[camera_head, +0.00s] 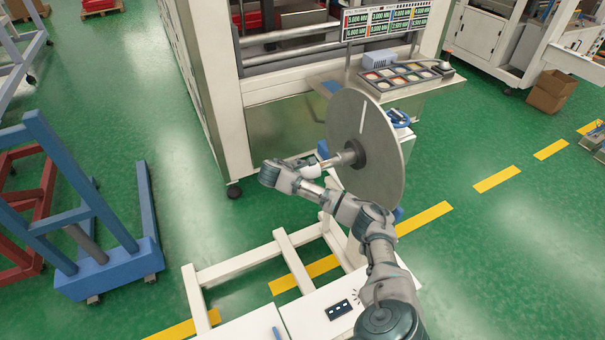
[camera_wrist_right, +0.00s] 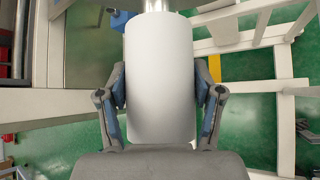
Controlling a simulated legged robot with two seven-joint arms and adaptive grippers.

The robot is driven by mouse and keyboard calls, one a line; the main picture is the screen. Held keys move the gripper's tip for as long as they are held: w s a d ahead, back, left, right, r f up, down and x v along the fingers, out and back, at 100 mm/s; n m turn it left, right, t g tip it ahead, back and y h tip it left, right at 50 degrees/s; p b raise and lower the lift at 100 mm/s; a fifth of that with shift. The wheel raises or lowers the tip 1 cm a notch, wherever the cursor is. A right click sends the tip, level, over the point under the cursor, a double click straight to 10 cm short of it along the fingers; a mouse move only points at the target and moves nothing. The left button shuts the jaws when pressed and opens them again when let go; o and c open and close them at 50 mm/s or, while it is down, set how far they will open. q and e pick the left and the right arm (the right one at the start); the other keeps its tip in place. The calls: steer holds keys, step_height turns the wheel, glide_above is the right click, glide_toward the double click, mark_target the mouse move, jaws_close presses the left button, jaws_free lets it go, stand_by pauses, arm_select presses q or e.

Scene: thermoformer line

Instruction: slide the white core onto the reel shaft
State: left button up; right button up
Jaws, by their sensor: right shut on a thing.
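The white core (camera_wrist_right: 160,70) is a plain white cylinder, large in the right wrist view. My right gripper (camera_head: 318,163) is shut on it, one finger on each side. The metal reel shaft (camera_head: 341,159) sticks out leftward from the dark hub of a big grey disc (camera_head: 386,150). In the head view the gripper is at the shaft's free end, and the core is mostly hidden by it. In the wrist view bright metal of the shaft (camera_wrist_right: 155,5) shows just beyond the core's far end; I cannot tell whether the core is around it. My left gripper is not in view.
A white frame (camera_head: 240,265) stands below my right arm. A machine cabinet (camera_head: 210,90) and a shelf of coloured samples (camera_head: 400,75) are behind the disc. A blue rack (camera_head: 110,265) stands at left. Green floor is clear between rack and frame.

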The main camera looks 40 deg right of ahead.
mark_target(323, 165)
steer(key=shift+s+d, duration=0.45)
steer(key=shift+d, duration=0.9)
steer(key=shift+s+d, duration=0.45)
steer(key=shift+d, duration=0.95)
steer(key=shift+s+d, duration=0.45)
steer(key=shift+d, duration=0.9)
steer(key=o, duration=1.6)
steer(key=v, duration=1.2)
steer(key=shift+f, duration=0.15)
